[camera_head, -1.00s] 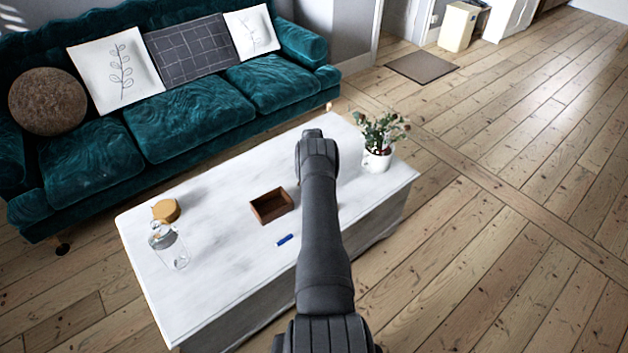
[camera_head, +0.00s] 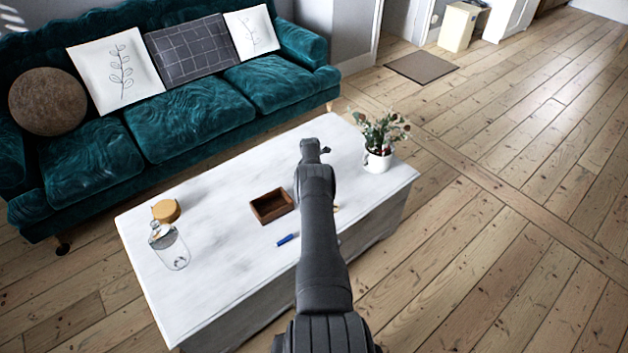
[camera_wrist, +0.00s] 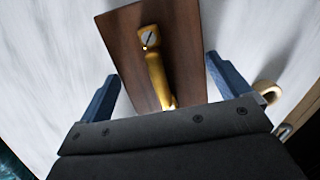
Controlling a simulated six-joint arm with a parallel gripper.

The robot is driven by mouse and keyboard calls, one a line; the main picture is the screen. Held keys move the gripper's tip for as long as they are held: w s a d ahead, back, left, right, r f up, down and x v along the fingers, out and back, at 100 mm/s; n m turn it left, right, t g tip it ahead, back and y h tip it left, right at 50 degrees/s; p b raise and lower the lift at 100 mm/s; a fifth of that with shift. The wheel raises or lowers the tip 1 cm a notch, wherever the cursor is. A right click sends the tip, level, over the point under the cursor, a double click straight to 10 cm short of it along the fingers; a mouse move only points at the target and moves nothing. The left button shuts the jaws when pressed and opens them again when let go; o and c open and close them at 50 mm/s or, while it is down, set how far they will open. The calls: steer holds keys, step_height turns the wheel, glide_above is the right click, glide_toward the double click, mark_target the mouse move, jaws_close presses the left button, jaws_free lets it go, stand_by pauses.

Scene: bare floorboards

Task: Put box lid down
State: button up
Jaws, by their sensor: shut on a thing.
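The brown wooden box lid (camera_wrist: 122,45) with a gold handle (camera_wrist: 157,75) shows in the wrist view, between the two blue fingers of my gripper (camera_wrist: 162,64). My gripper is shut on the lid; the exact contact is hard to see. The lid is close in front of the wrist, with white tabletop behind it. In the head view my arm hides the lid and most of the gripper, over the right half of the table. The open brown wooden box (camera_head: 275,216) sits mid-table, left of my arm, and looks empty.
The white table (camera_head: 225,260) also holds a glass jar (camera_head: 174,252), a round wooden lid (camera_head: 166,210), a blue item (camera_head: 288,239) and a potted plant (camera_head: 379,160). A beige curved thing (camera_wrist: 268,92) shows right of my gripper. A teal sofa (camera_head: 190,120) stands behind.

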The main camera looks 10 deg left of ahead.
steer(key=shift+f, duration=0.15)
steer(key=o, duration=0.8)
steer(key=shift+o, duration=0.2)
step_height(320, 180, up, 12)
steer(key=s, duration=0.1)
steer(key=shift+s+a, duration=0.3)
steer(key=shift+a, duration=0.05)
steer(key=shift+w+d+f, duration=0.1)
steer(key=shift+w+f, duration=0.15)
steer(key=shift+f, duration=1.75)
steer(key=shift+w+d+f, duration=0.15)
steer(key=shift+w+f, duration=0.15)
steer(key=shift+f, duration=1.65)
steer(key=shift+w+d+f, duration=0.1)
steer(key=shift+w+f, duration=0.15)
steer(key=shift+f, duration=1.75)
